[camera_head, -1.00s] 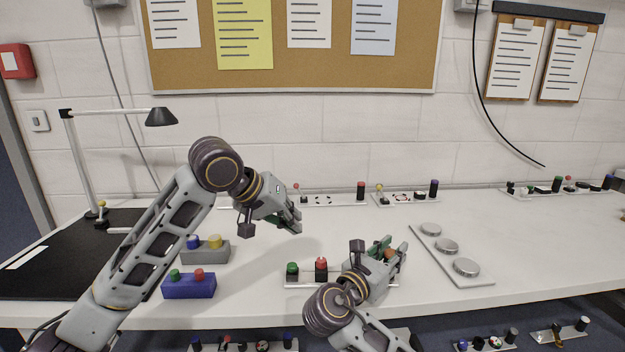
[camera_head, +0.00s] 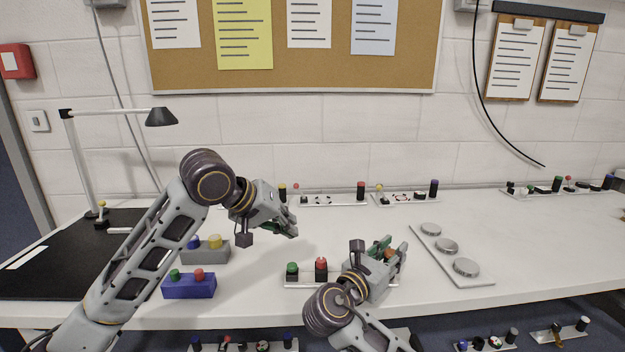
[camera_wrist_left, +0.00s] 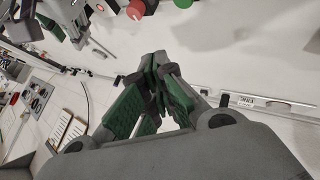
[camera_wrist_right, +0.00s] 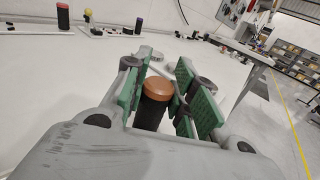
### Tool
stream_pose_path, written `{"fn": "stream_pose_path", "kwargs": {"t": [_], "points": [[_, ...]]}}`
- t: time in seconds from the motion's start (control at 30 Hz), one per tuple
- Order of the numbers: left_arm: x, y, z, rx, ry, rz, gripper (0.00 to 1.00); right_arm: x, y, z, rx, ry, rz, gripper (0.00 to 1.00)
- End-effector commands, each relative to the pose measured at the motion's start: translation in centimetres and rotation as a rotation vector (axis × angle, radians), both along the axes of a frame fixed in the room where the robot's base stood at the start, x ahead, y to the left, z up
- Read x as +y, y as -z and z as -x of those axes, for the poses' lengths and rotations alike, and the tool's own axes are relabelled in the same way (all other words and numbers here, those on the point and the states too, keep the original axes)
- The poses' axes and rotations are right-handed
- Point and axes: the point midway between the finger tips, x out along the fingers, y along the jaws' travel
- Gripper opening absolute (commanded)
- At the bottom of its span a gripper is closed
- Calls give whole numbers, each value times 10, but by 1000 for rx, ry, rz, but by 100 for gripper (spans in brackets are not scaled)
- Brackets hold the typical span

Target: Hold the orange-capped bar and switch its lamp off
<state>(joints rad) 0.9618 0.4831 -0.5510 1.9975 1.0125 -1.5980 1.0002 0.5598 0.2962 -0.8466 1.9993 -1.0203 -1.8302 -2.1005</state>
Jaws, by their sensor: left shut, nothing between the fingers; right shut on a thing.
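The orange-capped bar (camera_head: 303,284) lies near the table's front edge, with a green knob (camera_head: 292,268) and a red knob (camera_head: 321,264) on dark bases. My right gripper (camera_head: 393,254) is shut around the dark post with the orange cap (camera_wrist_right: 157,88) at the bar's right end; its arm hides part of the bar. My left gripper (camera_head: 292,228) is shut and empty, in the air behind the green and red knobs and apart from them. In the left wrist view the red knob (camera_wrist_left: 136,10) and green knob (camera_wrist_left: 182,3) show at the top. I cannot tell whether a lamp is lit.
A blue box (camera_head: 188,288) and a grey box (camera_head: 206,253) with buttons stand left of the bar. A plate with round metal discs (camera_head: 426,243) lies to the right. A desk lamp (camera_head: 161,117) stands at the back left. Several bars line the wall.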

Motion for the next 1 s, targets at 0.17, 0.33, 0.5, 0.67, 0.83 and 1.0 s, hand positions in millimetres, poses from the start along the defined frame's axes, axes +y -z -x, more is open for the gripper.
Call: {"fn": "stream_pose_path", "kwargs": {"t": [0.17,0.33,0.5,0.67,0.83,1.0], "points": [[0,16,0,2,0,-1,0,0,0,0,0,0,0,0],[1,31,0,3,-1,0,0,0,0,0,0,0,0,0],[0,47,0,2,-1,1,0,0,0,0,0,0,0,0],[0,60,0,2,0,0,0,0,0,0,0,0,0,0],[0,70,0,0,-1,-1,0,0,0,0,0,0,0,0],[0,75,0,-1,1,-1,0,0,0,0,0,0,0,0]]}}
